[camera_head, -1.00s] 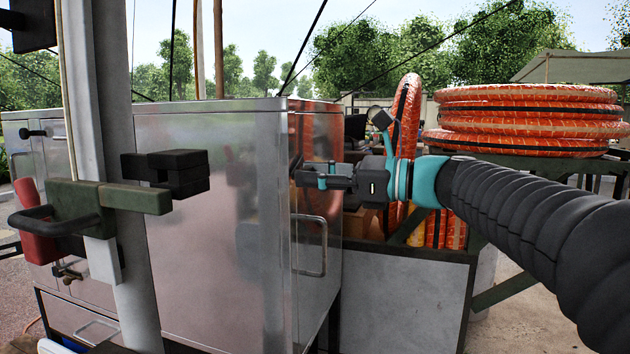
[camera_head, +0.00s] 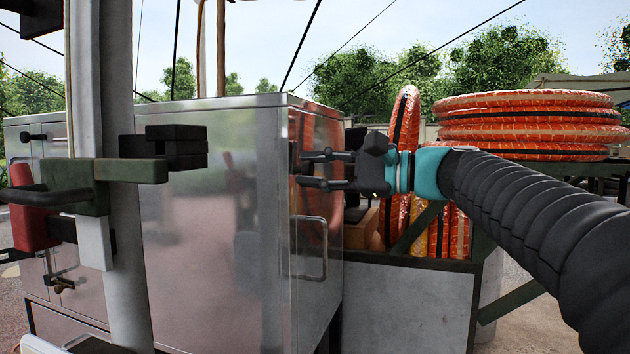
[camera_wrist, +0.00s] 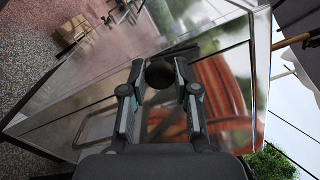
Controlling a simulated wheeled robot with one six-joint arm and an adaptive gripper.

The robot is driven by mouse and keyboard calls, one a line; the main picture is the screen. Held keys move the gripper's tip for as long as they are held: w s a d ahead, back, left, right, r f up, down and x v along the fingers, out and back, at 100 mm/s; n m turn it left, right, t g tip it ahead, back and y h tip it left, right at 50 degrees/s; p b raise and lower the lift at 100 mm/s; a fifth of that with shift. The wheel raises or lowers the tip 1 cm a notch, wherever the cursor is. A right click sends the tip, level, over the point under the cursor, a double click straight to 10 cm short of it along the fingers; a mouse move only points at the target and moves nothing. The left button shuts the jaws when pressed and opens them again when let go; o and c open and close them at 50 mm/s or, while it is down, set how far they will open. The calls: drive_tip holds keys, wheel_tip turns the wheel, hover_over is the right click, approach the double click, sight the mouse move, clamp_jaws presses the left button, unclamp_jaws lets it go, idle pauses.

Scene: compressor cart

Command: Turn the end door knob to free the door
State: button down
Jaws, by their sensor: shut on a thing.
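The end door knob (camera_wrist: 160,75) is dark and round. In the wrist view it sits between the two fingertips of my gripper (camera_wrist: 161,80), which is shut on it. It stands out from the shiny metal end door (camera_wrist: 225,75), which has a bar handle (camera_wrist: 98,127) beside the fingers. In the head view my gripper (camera_head: 310,170) reaches the end door from the right, one finger above the other. The fingers mostly hide the knob there. The bar handle (camera_head: 324,250) is just below them. The door looks flush with the cabinet.
The metal cabinet (camera_head: 210,200) fills the middle of the head view. A grey post with a green bracket (camera_head: 130,170) stands in front at left. Orange hose coils (camera_head: 530,125) lie stacked behind my arm. A grey panel (camera_head: 405,305) stands right of the cabinet.

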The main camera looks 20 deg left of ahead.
drive_tip(key=shift+n+b, duration=0.5)
drive_tip(key=shift+n, duration=0.4)
drive_tip(key=c, duration=0.9)
unclamp_jaws()
drive_tip(key=shift+o, duration=0.2)
drive_tip(key=s+d, duration=0.1)
drive_tip(key=d, duration=1.1)
